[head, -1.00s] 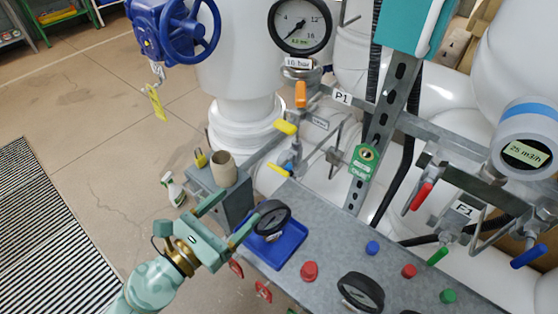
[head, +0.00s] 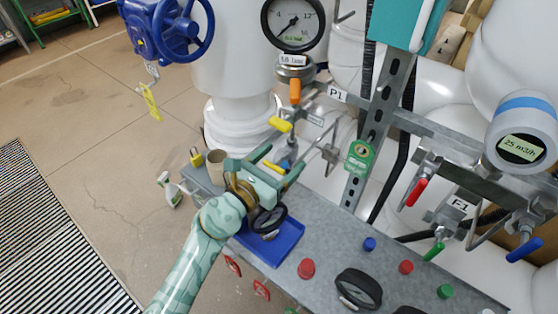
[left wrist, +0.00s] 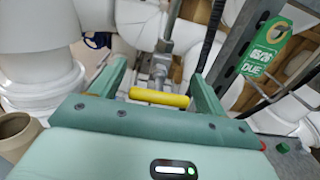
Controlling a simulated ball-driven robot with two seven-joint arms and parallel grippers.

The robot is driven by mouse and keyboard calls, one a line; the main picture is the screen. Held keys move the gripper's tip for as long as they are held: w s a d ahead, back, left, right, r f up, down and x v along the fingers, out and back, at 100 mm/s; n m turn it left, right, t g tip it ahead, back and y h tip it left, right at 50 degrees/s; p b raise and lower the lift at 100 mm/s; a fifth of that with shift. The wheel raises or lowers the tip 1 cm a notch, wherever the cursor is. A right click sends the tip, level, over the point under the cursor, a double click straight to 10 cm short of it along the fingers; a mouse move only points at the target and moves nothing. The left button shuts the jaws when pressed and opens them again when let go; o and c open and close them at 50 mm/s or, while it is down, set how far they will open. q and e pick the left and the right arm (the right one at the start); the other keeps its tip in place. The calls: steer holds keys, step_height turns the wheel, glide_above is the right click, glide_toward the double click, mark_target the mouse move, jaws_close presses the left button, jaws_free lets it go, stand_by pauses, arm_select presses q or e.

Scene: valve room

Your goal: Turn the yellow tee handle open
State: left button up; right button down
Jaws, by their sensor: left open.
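The yellow tee handle (head: 274,167) is on a small valve on the pipework behind the bench, just in front of my left gripper (head: 280,162). In the left wrist view the handle (left wrist: 158,97) is a short yellow bar lying crosswise in front of the palm on a grey stem. My left gripper (left wrist: 158,72) is open, with one finger on each side of the bar and visible gaps to both. Whether anything touches it I cannot tell. My right gripper is not in view.
Another yellow handle (head: 279,125) and an orange handle (head: 295,91) are close above. A beige cup (head: 216,165) and a yellow padlock (head: 196,156) stand left of the gripper. A blue tray (head: 284,240) with a gauge lies below. A green tag (head: 359,155) hangs to the right.

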arm_select(q)
steer(key=c, duration=1)
